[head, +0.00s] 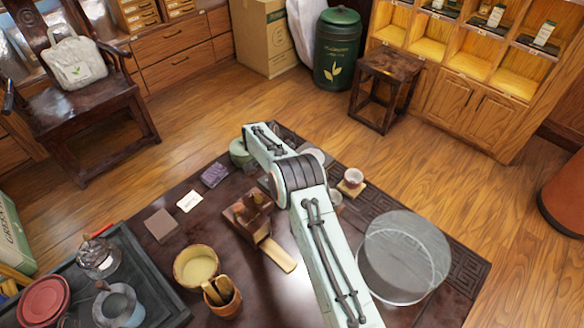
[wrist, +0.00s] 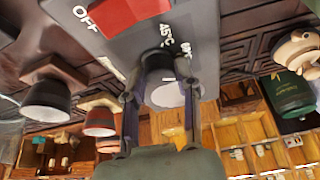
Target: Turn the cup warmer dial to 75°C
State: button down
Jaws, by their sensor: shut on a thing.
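The cup warmer (wrist: 205,25) shows in the wrist view as a grey panel with a red OFF switch (wrist: 115,10) and white markings. One marking reads like 45°C, and a smaller one beside the dial reads like OFF. The dark round dial (wrist: 156,62) is on this panel. My gripper (wrist: 158,85) has its two fingers on either side of the dial, shut on it. The dial's pointer and the 75°C mark cannot be made out. In the head view my arm hides the gripper, the dial and most of the warmer.
In the wrist view, a dark cup (wrist: 46,98) and a reddish cup (wrist: 99,122) are near the fingers. In the head view, a cup on a coaster (head: 352,178) and a large glass cover (head: 403,262) stand right of my arm. A wooden holder (head: 248,212) is left.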

jog(key=m+g, duration=0.1)
jog(key=m, duration=0.1)
jog(key=m+g, duration=0.1)
jog(key=m, duration=0.2)
jog(key=shift+m+h, duration=0.3)
jog(key=shift+h, duration=0.1)
dwell(0.3)
jog(key=c, duration=0.8)
grip_release()
jog(key=shift+w, duration=0.1)
jog(key=v, duration=0.7)
jog(key=shift+a+r, duration=0.15)
jog(key=shift+r, duration=0.05)
